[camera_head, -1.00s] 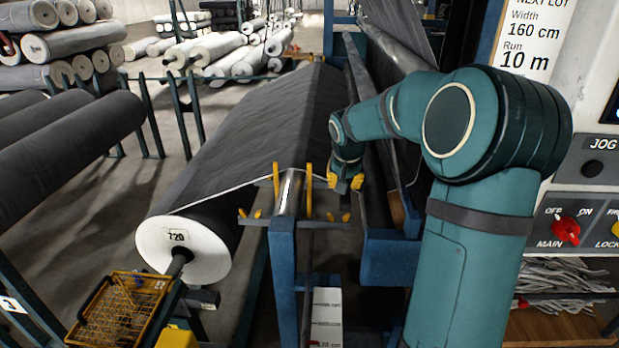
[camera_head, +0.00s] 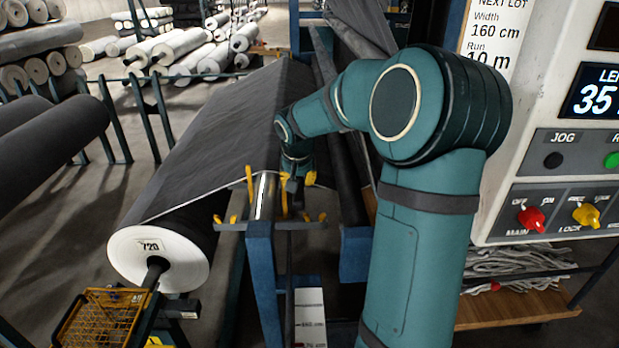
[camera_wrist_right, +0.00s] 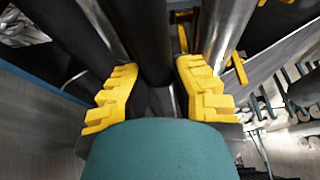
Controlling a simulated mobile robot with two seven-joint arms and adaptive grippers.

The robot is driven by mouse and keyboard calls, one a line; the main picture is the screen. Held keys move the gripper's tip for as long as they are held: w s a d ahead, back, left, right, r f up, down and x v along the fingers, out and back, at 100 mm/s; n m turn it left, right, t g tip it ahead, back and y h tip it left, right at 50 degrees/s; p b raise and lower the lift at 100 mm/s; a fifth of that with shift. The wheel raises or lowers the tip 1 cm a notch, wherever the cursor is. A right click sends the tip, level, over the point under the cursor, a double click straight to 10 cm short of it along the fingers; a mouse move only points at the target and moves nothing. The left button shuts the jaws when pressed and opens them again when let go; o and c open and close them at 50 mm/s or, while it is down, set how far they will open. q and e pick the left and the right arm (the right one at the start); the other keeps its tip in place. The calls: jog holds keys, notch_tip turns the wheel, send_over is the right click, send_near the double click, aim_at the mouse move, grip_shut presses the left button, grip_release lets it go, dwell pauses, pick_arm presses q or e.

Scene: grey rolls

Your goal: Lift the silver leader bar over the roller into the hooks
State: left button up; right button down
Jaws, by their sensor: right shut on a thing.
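The silver roller (camera_head: 264,195) stands out between upright yellow hooks (camera_head: 250,185) at the near end of the blue frame. It also shows in the right wrist view (camera_wrist_right: 228,28). My right gripper (camera_head: 298,181) is low beside the roller, on its right. In the right wrist view its yellow fingers (camera_wrist_right: 160,92) are shut on a narrow thing between them, mostly hidden, which I take to be the silver leader bar. I cannot tell the bar clearly from the other rails. My left gripper is not in view.
Grey fabric (camera_head: 225,125) slopes down to a large roll (camera_head: 160,258) marked 720 at left. A yellow wire basket (camera_head: 100,318) stands at the lower left. A control panel (camera_head: 560,150) is at right. Blue frame posts (camera_head: 262,290) stand close under the hooks.

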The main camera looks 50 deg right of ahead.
jog(key=w+a+p, duration=0.4)
jog(key=w+a, duration=1)
jog(key=w, duration=0.2)
jog(key=shift+w+f+b, duration=0.2)
jog(key=shift+f+b, duration=5.35)
jog(key=shift+f, duration=2.7)
jog(key=c, duration=0.9)
grip_release()
jog(key=shift+o, duration=0.2)
jog(key=v, duration=1.2)
